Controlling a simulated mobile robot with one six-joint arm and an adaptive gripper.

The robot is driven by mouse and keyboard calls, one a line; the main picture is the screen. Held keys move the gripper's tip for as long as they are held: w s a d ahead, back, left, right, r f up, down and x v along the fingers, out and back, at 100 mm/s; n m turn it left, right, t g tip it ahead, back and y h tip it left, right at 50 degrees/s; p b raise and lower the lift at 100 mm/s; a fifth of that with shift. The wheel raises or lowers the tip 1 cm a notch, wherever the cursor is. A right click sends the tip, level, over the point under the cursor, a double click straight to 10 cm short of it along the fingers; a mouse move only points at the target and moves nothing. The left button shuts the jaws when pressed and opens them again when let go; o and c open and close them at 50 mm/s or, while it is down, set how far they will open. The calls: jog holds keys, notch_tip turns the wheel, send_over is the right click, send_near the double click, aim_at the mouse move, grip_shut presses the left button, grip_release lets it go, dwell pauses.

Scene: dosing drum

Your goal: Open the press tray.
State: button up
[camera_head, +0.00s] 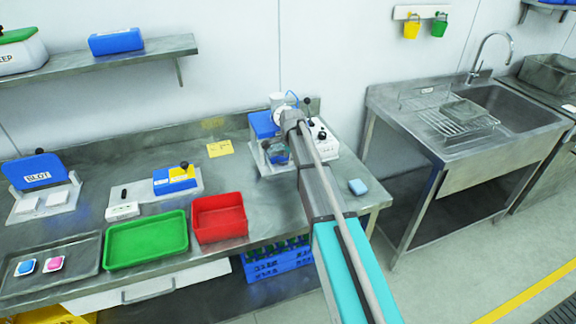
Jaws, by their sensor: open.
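A bench-top machine (324,137) with a white base, a blue block and black knobs stands near the right end of the steel bench. It looks like the press, but its tray cannot be made out because my arm and gripper cover much of it. My gripper (275,152) is small and dark in this view, at the front left of the machine, and it is open. I see nothing held in it. Whether it touches the machine cannot be told.
On the steel bench (90,187), a red bin (219,217), a green tray (146,240) and a blue-and-yellow device (175,180) stand left of the machine. A light-blue block (358,187) lies to its right. A sink (500,110) stands farther right, past a gap.

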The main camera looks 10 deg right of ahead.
jog(key=shift+w+f+b, duration=0.15)
jog(key=shift+f+b, duration=0.4)
jog(key=shift+f, duration=0.3)
grip_shut()
